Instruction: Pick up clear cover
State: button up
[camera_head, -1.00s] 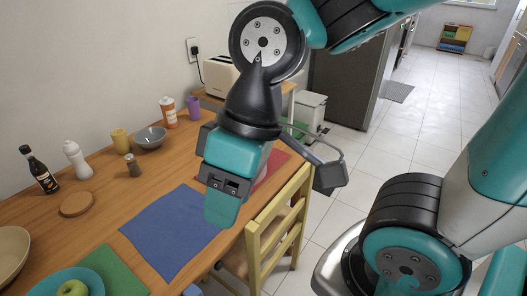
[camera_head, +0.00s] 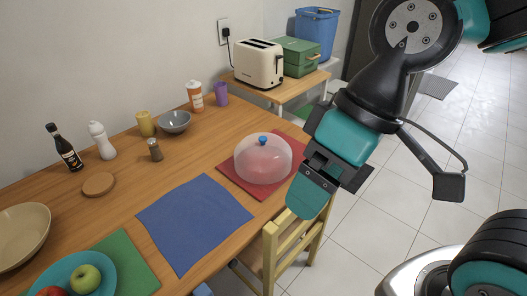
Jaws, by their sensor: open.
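The clear cover (camera_head: 275,162) is a see-through dome with a blue knob on top. It stands on a red mat (camera_head: 230,180) near the right end of the wooden table. Something reddish shows through it, but I cannot tell whether that is only the mat. My gripper (camera_head: 372,192) is open and empty, to the right of the cover and nearer the camera, apart from it. One teal finger hangs toward the table's edge, and the other side reaches right over the floor.
A yellow chair (camera_head: 290,238) stands at the table's front edge below my gripper. A blue mat (camera_head: 193,222) lies bare left of the cover. A grey bowl (camera_head: 174,122), an orange-white cup (camera_head: 195,96) and a purple cup (camera_head: 221,94) stand behind. A toaster (camera_head: 258,63) is beyond.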

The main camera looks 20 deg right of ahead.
aim_at(262, 158)
jog(key=u, duration=1.5)
jog(key=k, duration=1.25)
jog(key=z, duration=0.95)
jog(key=i, duration=1.5)
jog(key=u, duration=0.4)
